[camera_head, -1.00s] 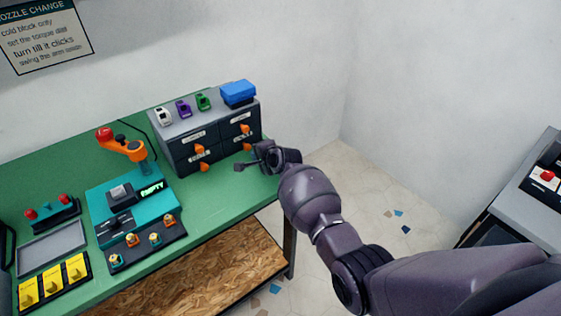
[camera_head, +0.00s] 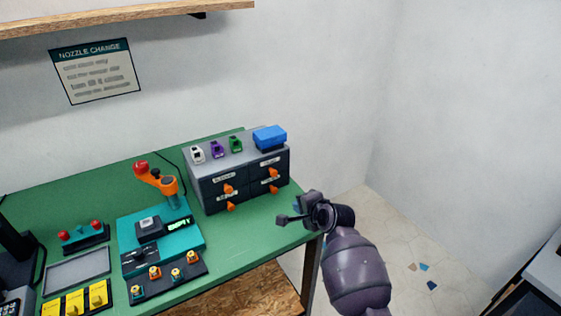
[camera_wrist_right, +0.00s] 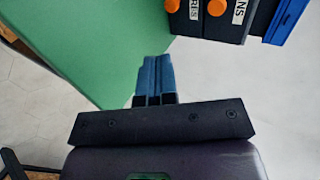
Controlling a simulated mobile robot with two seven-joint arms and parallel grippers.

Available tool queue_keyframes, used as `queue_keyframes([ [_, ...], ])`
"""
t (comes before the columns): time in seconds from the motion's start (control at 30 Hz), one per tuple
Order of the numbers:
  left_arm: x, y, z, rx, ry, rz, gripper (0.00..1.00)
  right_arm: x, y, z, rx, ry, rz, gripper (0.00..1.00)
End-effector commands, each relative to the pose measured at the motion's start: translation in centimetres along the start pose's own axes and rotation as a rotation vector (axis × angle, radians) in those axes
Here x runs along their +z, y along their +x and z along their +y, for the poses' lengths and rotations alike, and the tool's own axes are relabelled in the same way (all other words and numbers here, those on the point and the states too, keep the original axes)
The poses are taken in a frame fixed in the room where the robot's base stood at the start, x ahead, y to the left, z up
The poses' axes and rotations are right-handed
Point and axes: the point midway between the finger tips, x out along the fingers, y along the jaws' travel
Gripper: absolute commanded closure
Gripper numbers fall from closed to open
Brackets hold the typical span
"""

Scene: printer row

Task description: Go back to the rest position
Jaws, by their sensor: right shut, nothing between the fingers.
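My right gripper (camera_head: 284,219) is at the right end of the green bench (camera_head: 105,187), in front of the grey drawer cabinet (camera_head: 214,188) and apart from it. In the right wrist view its blue fingers (camera_wrist_right: 155,80) are together with nothing between them. They point toward the bench's corner and the cabinet. The cabinet's drawers have orange knobs and look closed. My left gripper is not in view.
A blue box (camera_head: 270,138) and several small coloured items stand on the cabinet. A teal station (camera_head: 165,235) with an orange-handled tool (camera_head: 158,181) sits left of it. Yellow blocks (camera_head: 75,303) are at the front left. Floor shows at the right.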

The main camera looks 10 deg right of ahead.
Motion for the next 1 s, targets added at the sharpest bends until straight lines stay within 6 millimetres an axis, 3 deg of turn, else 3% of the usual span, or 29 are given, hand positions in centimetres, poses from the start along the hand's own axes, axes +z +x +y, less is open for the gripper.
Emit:
queue_keyframes([
  [0.23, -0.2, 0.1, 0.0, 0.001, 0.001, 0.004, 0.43, -0.2, 0.0, -0.3, -0.019, -0.123, 0.017, 1.0],
  [0.47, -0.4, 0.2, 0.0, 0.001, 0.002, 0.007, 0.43, -1.5, -1.7, -4.3, -0.123, -0.51, 0.147, 1.0],
  [0.57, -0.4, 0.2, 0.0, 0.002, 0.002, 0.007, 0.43, -2.2, -3.1, -4.7, -0.143, -0.683, 0.219, 1.0],
  [0.77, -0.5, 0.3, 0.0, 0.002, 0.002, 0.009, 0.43, -3.3, -7.0, -1.4, -0.112, -1.035, 0.355, 1.0],
  [1.0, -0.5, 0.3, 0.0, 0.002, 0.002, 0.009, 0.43, -3.2, -12.7, 5.9, -0.01, -1.354, 0.425, 1.0],
])
